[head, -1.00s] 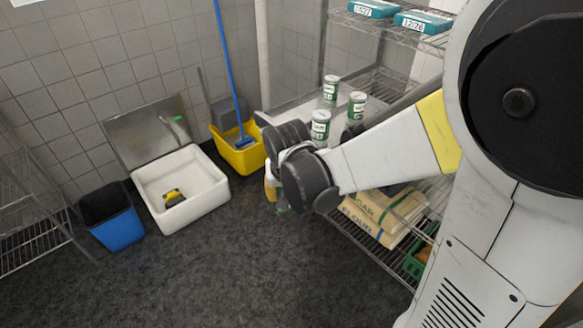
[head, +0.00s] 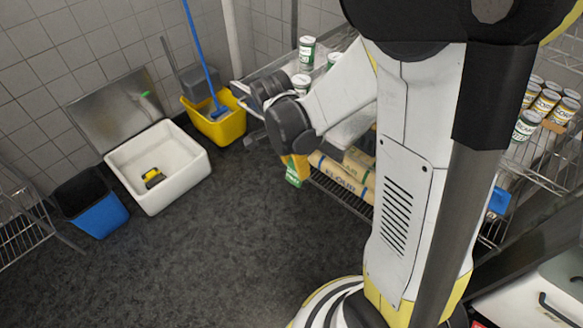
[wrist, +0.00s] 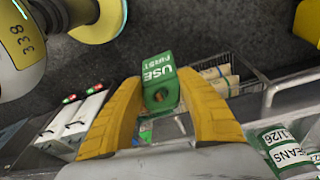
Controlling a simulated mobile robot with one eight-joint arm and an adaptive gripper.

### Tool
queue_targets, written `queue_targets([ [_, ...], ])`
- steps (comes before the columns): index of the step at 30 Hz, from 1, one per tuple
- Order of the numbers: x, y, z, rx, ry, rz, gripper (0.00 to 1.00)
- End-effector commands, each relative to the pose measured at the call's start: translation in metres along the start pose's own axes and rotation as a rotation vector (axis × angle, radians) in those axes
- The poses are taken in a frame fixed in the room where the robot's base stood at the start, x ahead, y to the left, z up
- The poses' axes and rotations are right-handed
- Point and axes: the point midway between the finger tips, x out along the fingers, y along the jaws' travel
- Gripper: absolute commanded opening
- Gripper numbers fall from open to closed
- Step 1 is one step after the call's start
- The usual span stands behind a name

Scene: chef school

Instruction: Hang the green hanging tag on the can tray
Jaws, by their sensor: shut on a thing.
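The green hanging tag (wrist: 158,68) is held between the yellow fingers of my gripper (wrist: 158,88) in the wrist view. It reads "USE FIRST" and has a dark round hole. In the head view the tag (head: 293,177) shows as a small green piece below my gripper (head: 297,166), over the floor in front of the left shelf. At the right edge of the head view, several yellow-labelled cans (head: 546,102) stand in a brown tray (head: 556,128), which looks like the can tray. It is partly cut off, and my gripper is well apart from it.
Flour bags (head: 341,174) lie on the low wire shelf beside my gripper. A white-green can (wrist: 287,150) is close at right in the wrist view. A white basin (head: 190,170), a blue bin (head: 97,212) and a yellow bucket (head: 222,122) stand left. The middle floor is clear.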

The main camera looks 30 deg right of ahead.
Motion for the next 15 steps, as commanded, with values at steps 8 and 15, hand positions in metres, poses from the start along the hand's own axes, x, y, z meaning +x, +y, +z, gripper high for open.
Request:
queue_targets([
  [8, 0.005, -0.005, -0.018, 0.000, 0.000, -0.001, 0.23],
  [15, 0.009, -0.008, -0.032, 0.000, 0.000, -0.001, 0.23],
])
